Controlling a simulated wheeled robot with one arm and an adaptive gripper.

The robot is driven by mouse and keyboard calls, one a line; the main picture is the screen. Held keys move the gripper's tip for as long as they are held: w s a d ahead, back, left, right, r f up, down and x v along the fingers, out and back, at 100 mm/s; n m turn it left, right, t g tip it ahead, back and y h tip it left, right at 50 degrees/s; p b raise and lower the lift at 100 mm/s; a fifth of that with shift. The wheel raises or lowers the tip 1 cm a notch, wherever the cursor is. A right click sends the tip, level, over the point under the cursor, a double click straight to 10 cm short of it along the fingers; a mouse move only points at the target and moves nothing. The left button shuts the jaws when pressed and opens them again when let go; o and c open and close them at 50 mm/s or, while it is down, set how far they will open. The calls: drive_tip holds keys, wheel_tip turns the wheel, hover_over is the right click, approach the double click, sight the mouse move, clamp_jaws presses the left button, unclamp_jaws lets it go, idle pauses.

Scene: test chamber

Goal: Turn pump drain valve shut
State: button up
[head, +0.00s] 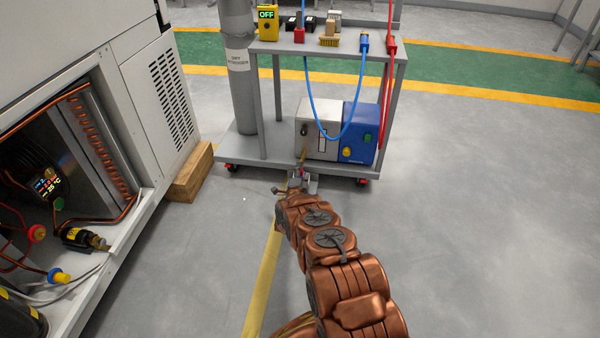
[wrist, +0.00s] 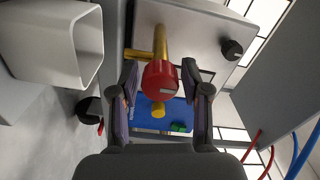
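The pump is a grey box (head: 316,118) with a blue section (head: 361,125) on the cart's lower shelf. In the wrist view its grey face (wrist: 196,35) carries a brass stem (wrist: 161,42) ending in a red round knob (wrist: 160,80), which looks like the drain valve. My gripper (wrist: 161,90) is open, with one finger on each side of the red knob; small gaps seem to show at both sides. In the head view my gripper (head: 297,180) is low in front of the pump, and my arm hides the red knob's details.
The grey cart (head: 275,150) has an upper shelf with a yellow meter reading OFF (head: 267,22). Blue (head: 318,110) and red (head: 386,90) hoses hang from it. A grey cylinder (head: 240,80) stands at its left. A wooden block (head: 190,174) lies left. Floor at right is clear.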

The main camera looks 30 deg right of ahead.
drive_tip(key=shift+o, duration=0.5)
drive_tip(key=shift+s+a, duration=0.1)
drive_tip(key=shift+a, duration=0.1)
drive_tip(key=v, duration=1.1)
drive_tip(key=shift+s, duration=0.3)
drive_tip(key=shift+a, duration=0.15)
